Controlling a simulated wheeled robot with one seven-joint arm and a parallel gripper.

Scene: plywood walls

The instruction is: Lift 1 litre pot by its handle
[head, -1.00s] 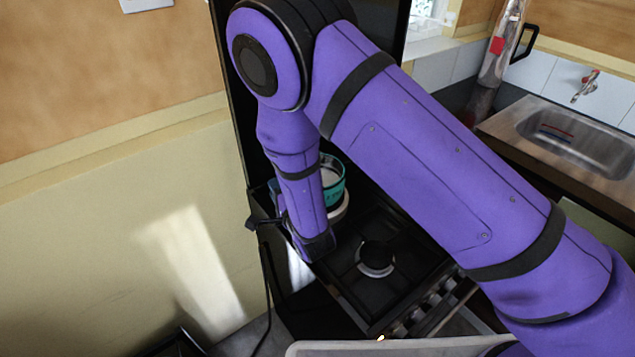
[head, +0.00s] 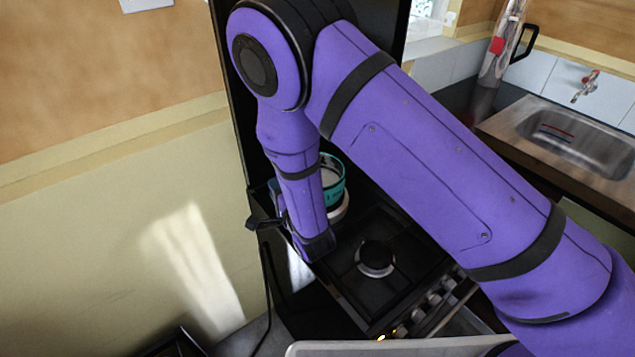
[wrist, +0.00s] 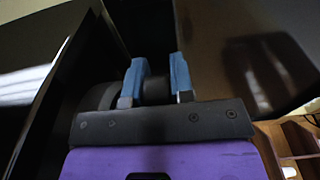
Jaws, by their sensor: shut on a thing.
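My fingertips are mostly hidden in the head view. I cannot tell whether the pot is clear of the stove.
The black stove (head: 345,274) has a free burner (head: 376,257) in front of the pot and knobs along its front. A tall dark panel stands close behind. A wall is at left; a sink (head: 575,140) and a bottle (head: 503,45) are at right.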

